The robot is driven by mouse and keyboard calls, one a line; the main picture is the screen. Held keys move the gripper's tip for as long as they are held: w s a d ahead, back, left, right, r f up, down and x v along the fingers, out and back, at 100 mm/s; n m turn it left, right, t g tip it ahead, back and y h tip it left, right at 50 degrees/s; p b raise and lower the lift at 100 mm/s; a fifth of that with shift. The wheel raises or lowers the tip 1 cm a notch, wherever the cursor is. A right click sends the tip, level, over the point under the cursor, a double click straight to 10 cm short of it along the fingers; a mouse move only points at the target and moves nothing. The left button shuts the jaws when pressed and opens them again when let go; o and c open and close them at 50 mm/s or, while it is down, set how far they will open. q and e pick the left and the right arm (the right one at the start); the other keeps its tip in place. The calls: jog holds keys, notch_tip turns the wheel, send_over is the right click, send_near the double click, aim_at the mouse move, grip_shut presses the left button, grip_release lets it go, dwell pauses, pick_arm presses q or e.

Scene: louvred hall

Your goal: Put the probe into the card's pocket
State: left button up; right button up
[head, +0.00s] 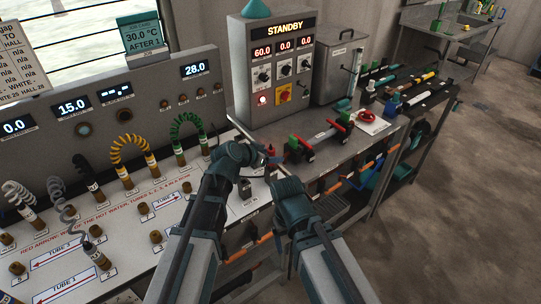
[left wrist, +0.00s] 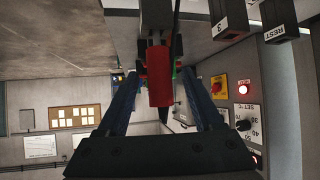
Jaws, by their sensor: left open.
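A card (head: 143,37) above the back panel reads 30.0 °C AFTER 1. Several short brown stubs (head: 156,237) stand on the white board; I cannot tell which is the card's pocket. My left gripper (head: 270,157) is at the bench by the control box. In the left wrist view its open fingers (left wrist: 160,92) stand either side of a red handle (left wrist: 160,75), apparently the probe's, with a gap on each side. The probe's far end is hidden. My right gripper (head: 284,188) is low beside the left one; its jaws are not clear.
A control box (head: 246,72) reading STANDBY stands behind my grippers, with a grey tank (head: 336,75) to its right. Red, green and black holders (head: 318,137) carry a rod on the bench. Coiled tubes (head: 133,150) rise from the board. Floor at right is clear.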

pick_arm(q)
jog(key=shift+r, duration=0.1)
pick_arm(e)
jog(key=shift+r, duration=0.1)
pick_arm(q)
notch_tip(320, 180, up, 6)
jog(key=s+a+p, duration=0.2)
jog(key=p, duration=0.4)
jog(key=shift+s, duration=0.25)
pick_arm(e)
notch_tip(320, 180, up, 6)
pick_arm(q)
jog(key=shift+r, duration=0.1)
